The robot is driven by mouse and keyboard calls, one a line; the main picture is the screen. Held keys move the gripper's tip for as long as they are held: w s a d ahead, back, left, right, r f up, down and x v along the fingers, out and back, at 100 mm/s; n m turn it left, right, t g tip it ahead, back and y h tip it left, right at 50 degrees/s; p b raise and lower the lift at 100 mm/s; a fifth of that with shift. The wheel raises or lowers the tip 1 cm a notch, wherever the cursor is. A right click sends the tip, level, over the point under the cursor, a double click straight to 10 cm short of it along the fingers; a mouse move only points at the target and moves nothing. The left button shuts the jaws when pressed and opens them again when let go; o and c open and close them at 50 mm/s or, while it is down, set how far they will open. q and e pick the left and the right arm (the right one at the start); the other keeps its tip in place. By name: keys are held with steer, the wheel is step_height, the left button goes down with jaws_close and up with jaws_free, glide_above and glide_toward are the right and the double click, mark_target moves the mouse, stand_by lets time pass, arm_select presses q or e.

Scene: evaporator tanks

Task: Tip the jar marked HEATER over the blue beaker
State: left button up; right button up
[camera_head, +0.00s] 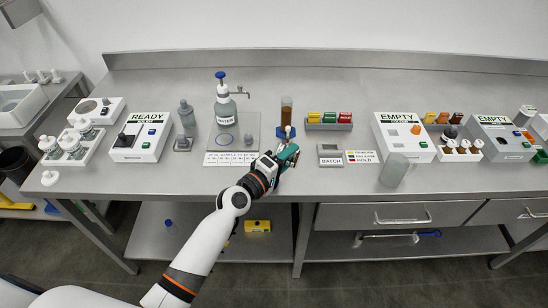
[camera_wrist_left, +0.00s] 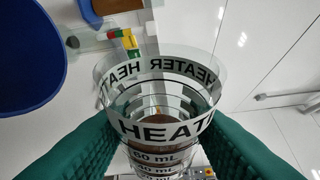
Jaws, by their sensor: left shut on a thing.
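The clear jar marked HEATER (camera_wrist_left: 160,128) sits between my two green fingers in the left wrist view. I look down its length past a lettered band and ml marks, with brown contents deeper in. My left gripper (camera_head: 287,157) is shut on it. A large dark blue round vessel, which looks like the blue beaker (camera_wrist_left: 25,60), is close beside the jar at upper left. In the head view a small blue part (camera_head: 287,132) shows just behind the gripper, below an upright brown-filled clear tube (camera_head: 287,110). I cannot tell if that tube is the jar. My right gripper is out of view.
A WATER bottle (camera_head: 225,112) with a blue pump stands to the left. A coloured block rack (camera_head: 330,122) and the BATCH display (camera_head: 330,155) are to the right. A clear glass vessel (camera_head: 393,172) stands near the front edge. The back of the counter is clear.

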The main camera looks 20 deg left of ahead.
arm_select(q)
steer(key=shift+a+r+n+t+b, duration=0.15)
steer(key=shift+r+n+t+b, duration=0.25)
steer(key=shift+n+b, duration=0.55)
stand_by(2.2)
stand_by(1.1)
steer(key=shift+m+p, duration=0.45)
steer(key=shift+p, duration=0.15)
steer(key=shift+d+f+m+g+p, duration=0.2)
steer(key=shift+f+m+g+p, duration=0.35)
steer(key=shift+m+p, duration=0.4)
steer(key=shift+d+f+m+g+y+p, duration=0.25)
steer(key=shift+m+y+p, duration=0.45)
steer(key=shift+p, duration=0.8)
steer(key=shift+f+m+p, duration=0.45)
steer(key=shift+m+p, duration=0.5)
